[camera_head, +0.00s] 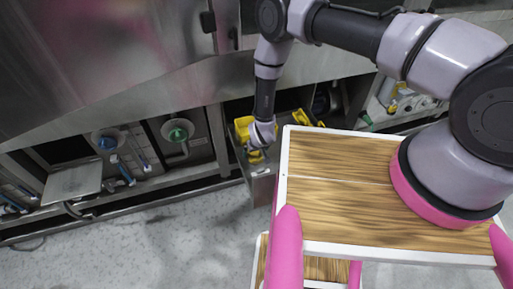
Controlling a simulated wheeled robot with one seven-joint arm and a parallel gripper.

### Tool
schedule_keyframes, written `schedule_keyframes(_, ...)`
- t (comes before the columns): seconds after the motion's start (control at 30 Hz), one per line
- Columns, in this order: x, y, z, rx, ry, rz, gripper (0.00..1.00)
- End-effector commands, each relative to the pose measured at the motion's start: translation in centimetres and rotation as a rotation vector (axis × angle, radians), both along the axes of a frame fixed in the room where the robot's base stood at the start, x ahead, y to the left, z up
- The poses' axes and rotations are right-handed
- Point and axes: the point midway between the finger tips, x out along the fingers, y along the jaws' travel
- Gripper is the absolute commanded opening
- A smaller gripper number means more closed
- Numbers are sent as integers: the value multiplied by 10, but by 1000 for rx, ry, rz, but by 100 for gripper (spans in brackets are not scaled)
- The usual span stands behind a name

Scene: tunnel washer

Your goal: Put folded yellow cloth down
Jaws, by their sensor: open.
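My gripper (257,152) reaches down into an open grey metal bin (263,188) under the machine's steel front. Its fingers look small and are open. Yellow cloth (243,127) lies in the bin just left of my gripper. A smaller yellow patch (255,158) shows right at the fingertips; I cannot tell whether it is a separate cloth or touches the fingers. More yellow (300,117) shows in the bin to the right of my wrist. The bin's right part is hidden behind my own wooden-topped body.
Left of the bin are a green funnel (178,131), a blue funnel (107,140) and a grey panel (73,182) under the steel housing (110,70). Another compartment with small yellow and green items (394,103) is at right. The grey floor (150,245) in front is clear.

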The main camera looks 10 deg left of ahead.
Motion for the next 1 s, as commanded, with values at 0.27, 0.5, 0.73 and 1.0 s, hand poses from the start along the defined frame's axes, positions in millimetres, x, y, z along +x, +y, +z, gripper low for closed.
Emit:
schedule_keyframes(0.27, -21, -9, 58, 1, 1, 2, 100)
schedule_keyframes(0.5, -33, -15, 89, 0, 0, 1, 100)
schedule_keyframes(0.73, -36, -17, 95, 1, 0, 0, 100)
schedule_keyframes(1.0, -17, -12, 120, 20, -1, -21, 100)
